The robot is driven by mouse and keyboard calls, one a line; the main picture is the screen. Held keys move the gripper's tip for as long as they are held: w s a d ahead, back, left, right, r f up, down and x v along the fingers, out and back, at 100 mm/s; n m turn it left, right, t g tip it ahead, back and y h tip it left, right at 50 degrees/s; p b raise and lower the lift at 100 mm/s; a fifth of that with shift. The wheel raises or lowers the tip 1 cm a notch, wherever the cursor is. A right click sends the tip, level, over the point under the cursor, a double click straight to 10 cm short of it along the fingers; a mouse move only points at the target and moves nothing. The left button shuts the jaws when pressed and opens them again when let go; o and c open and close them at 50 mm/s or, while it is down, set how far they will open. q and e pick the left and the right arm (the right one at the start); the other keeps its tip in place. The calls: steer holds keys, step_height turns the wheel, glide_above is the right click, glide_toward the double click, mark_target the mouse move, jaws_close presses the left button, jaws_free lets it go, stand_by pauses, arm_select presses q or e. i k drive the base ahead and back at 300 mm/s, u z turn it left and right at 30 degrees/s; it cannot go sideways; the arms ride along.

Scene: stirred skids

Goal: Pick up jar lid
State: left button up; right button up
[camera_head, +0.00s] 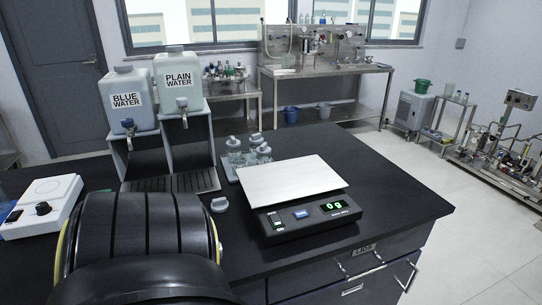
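A small grey piece that looks like a jar lid (219,204) lies on the black bench top, left of the scale and just beyond the large black arm part of mine at the lower left. Several glass jars (236,158) with grey lids (257,138) stand close together on a tray behind the scale. Neither of my grippers is in view, so I cannot see what they hold.
A scale (293,180) reading 0 g sits on the bench (385,190). Blue water (128,98) and plain water (178,80) tanks stand on a rack at the back left. A white device (42,203) lies at left. The bench right of the scale is clear.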

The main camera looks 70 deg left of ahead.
mark_target(219, 205)
steer(key=i, duration=0.6)
steer(key=u, duration=2.75)
